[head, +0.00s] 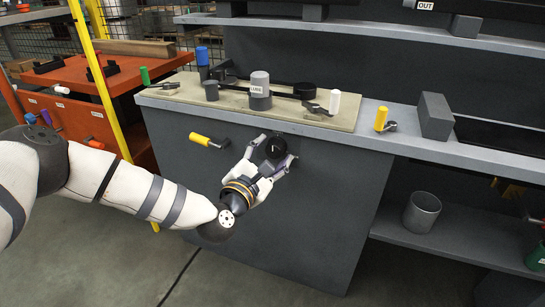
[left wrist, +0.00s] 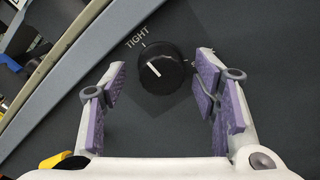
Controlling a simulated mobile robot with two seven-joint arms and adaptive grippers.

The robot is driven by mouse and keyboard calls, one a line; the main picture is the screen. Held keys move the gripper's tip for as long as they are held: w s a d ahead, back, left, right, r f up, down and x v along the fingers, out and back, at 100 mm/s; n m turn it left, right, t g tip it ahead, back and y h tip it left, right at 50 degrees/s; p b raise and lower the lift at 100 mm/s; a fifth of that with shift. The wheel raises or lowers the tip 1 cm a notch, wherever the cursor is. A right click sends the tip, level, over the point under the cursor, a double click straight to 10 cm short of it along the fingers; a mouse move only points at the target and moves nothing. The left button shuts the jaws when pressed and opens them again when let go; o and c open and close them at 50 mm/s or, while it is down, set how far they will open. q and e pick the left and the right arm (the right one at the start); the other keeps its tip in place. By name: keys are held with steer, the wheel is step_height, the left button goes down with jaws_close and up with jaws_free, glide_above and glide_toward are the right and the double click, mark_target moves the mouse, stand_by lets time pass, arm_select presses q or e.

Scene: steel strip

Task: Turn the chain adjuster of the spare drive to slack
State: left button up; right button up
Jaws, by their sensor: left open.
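The chain adjuster is a round black knob (head: 277,148) on the dark grey front panel below the bench top. The left wrist view shows it (left wrist: 169,75) with a white pointer line slanting toward the upper left of the picture. The word TIGHT (left wrist: 137,37) and a tick are printed above it. Another marking at its right is mostly hidden by a finger. My left gripper (head: 275,151) is open, with its fingers on either side of the knob. In the left wrist view, gaps show between the purple pads (left wrist: 160,88) and the knob. My right gripper is not in view.
A yellow-handled lever (head: 207,140) sticks out of the panel left of the knob. The bench top (head: 375,140) carries a beige plate (head: 215,100) with several fittings, another yellow handle (head: 381,118) and a grey block (head: 435,116). An orange cart (head: 90,80) stands left.

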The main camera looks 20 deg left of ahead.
arm_select(q)
steer(key=shift+w, duration=0.25)
steer(key=c, duration=1.2)
steer(key=shift+o, duration=0.2)
